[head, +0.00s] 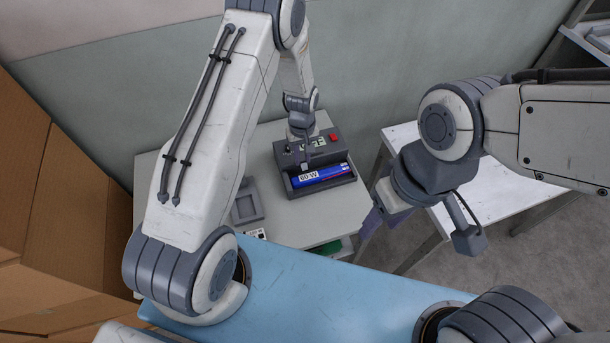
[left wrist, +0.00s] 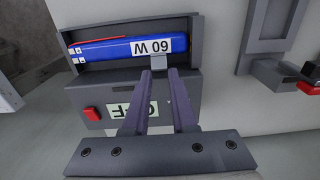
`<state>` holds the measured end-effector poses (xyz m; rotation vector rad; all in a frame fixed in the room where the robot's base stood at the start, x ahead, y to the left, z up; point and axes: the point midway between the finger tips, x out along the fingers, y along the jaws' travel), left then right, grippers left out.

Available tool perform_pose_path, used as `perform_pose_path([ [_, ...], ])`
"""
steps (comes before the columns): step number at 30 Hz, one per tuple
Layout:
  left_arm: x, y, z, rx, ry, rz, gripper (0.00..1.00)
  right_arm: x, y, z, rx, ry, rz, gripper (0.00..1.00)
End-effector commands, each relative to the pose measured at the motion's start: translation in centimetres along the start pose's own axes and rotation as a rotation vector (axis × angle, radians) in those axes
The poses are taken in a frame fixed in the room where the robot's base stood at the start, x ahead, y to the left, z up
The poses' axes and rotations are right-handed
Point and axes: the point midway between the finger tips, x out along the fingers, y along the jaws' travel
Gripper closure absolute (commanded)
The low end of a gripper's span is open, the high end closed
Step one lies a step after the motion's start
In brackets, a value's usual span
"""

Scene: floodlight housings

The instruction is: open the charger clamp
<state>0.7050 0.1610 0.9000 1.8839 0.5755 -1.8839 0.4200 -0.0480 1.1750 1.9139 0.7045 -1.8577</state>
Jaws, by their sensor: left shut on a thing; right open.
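The charger (head: 312,183) is a dark grey box on the small table. A blue 60 W battery (head: 325,175) lies in its trough. It has a red button (head: 333,137) and a label, partly hidden by my gripper, in the left wrist view (left wrist: 144,113). My left gripper (head: 304,162) is over the charger. In the left wrist view its purple fingers (left wrist: 166,76) are shut on a small grey piece, apparently the clamp (left wrist: 179,83), at the battery's edge by the 60 W label. My right gripper (head: 375,215) is open and empty, to the right of the small table.
A grey tray-like holder (head: 248,203) stands on the small table (head: 195,165) left of the charger. A white table (head: 490,190) stands at the right. Cardboard boxes (head: 60,200) fill the left side. A blue surface (head: 330,290) is in front.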

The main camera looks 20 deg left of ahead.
Motion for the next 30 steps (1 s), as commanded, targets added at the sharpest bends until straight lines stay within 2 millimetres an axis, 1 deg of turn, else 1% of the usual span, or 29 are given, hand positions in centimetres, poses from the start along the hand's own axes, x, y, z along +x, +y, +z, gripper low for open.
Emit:
perform_pose_path([
  [1,-0.11,0.10,-0.43,-0.001,0.007,0.005,1.00,0.03,0.00,0.00,0.000,0.000,0.000,0.50],
  [11,-0.13,0.11,-0.54,0.000,0.006,0.004,1.00,0.04,0.00,0.00,0.000,0.000,0.000,0.50],
  [18,-0.21,0.12,-1.25,-0.001,0.006,0.004,1.00,0.20,0.01,0.01,0.000,0.000,0.000,0.50],
  [30,-0.19,0.03,-1.28,0.000,0.001,0.001,1.00,0.22,0.02,0.01,0.000,0.000,0.000,0.50],
])
